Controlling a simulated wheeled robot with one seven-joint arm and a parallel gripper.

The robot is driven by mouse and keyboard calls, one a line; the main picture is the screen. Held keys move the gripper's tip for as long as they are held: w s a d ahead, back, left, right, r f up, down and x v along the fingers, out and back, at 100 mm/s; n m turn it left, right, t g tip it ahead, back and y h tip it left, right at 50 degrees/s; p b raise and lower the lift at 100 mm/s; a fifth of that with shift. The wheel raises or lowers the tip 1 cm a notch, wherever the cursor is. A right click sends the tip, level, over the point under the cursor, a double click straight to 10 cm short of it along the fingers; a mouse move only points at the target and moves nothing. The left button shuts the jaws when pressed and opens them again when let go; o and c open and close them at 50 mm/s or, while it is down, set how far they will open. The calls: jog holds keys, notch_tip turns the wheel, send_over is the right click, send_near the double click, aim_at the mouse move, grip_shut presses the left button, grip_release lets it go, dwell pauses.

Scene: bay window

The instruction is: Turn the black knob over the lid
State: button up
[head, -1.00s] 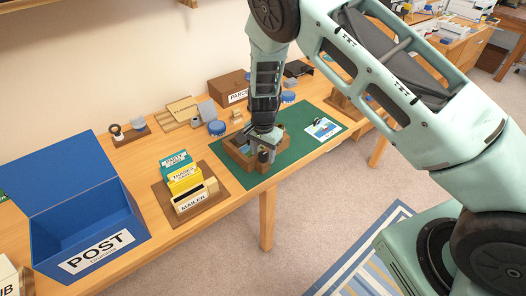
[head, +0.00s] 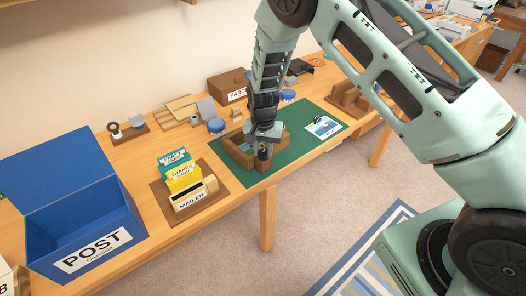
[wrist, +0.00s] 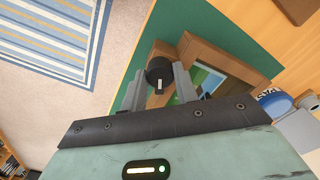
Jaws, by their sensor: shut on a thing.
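A wooden frame-like box (head: 236,156) stands on the green mat (head: 287,157). In the wrist view the box (wrist: 228,54) shows a picture-like panel (wrist: 211,79) inside its rim. The round black knob (wrist: 158,70) is at the corner of the box, with a pale mark on its near side. My gripper (wrist: 159,79) is shut on the knob, one finger at each side. In the head view my gripper (head: 263,151) points down at the box's near corner, and the knob is mostly hidden there.
A card holder marked MAILER (head: 190,201) and a blue POST box (head: 92,250) with a raised lid stand to the left. Blue round items (head: 216,126) and a brown box (head: 228,86) are behind. A picture card (head: 323,127) lies on the mat's right.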

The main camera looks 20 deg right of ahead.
aim_at(263, 152)
jog(key=n+b, duration=0.1)
jog(key=n, duration=0.2)
jog(key=shift+n, duration=0.3)
jog(key=n+b, duration=0.1)
jog(key=n, duration=0.2)
jog(key=shift+n, duration=0.3)
jog(key=n, duration=0.6)
jog(key=shift+b, duration=0.4)
jog(key=o, duration=1)
notch_tip(263, 152, up, 18)
jog(key=shift+f+b, duration=0.25)
jog(key=shift+b, duration=0.65)
